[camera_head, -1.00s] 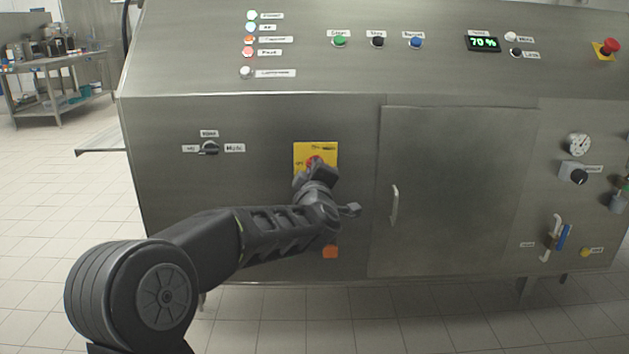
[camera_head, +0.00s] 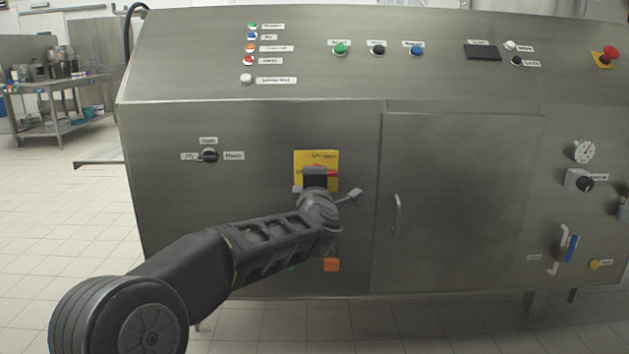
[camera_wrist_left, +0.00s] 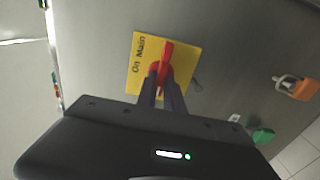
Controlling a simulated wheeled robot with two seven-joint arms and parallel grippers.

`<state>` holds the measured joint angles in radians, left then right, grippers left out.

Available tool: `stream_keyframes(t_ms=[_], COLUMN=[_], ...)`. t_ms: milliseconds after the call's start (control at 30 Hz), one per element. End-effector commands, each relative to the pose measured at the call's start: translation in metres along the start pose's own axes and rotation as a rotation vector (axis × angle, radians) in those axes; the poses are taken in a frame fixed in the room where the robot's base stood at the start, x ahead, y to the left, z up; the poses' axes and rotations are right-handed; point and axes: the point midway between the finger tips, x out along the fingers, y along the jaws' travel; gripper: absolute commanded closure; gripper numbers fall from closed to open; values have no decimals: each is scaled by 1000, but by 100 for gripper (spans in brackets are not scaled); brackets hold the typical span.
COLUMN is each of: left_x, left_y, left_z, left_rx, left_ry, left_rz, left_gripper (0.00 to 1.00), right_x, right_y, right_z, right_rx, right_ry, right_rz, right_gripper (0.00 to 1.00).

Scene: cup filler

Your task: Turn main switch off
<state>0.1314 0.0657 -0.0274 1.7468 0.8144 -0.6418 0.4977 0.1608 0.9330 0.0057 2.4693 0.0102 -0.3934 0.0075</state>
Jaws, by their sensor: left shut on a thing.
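The main switch is a red rotary handle (camera_wrist_left: 166,62) on a yellow plate (camera_head: 327,158) on the front of the steel machine. In the left wrist view the yellow plate (camera_wrist_left: 188,56) reads "On" and "Main". My left gripper (camera_wrist_left: 162,82) is shut on the red handle, with one finger on each side of it. The right gripper is not in view.
A small selector knob (camera_head: 209,156) sits left of the plate. A door with a handle (camera_head: 397,214) is to the right. An orange part (camera_head: 331,264) is below my wrist. The display (camera_head: 482,52) is dark. An emergency button (camera_head: 610,55) is at upper right.

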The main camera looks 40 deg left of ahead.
Motion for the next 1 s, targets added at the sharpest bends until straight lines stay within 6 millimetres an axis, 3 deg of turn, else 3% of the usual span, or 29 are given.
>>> stream_keyframes(t_ms=[233,267,500,833,1000], left_x=[0,0,0,-3,-21], left_y=[-2,-2,-1,0,2], left_z=[0,0,0,0,0], left_rx=[-3,-3,-1,-1,-2], left_ry=[0,0,0,0,-1], left_rz=[-3,-3,-2,-1,0], left_gripper=[100,86,67,66,66], right_x=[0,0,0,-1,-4], right_y=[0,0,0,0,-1], right_z=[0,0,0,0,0], right_rx=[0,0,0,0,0], right_ry=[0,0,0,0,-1], right_rz=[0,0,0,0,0], right_gripper=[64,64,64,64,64])
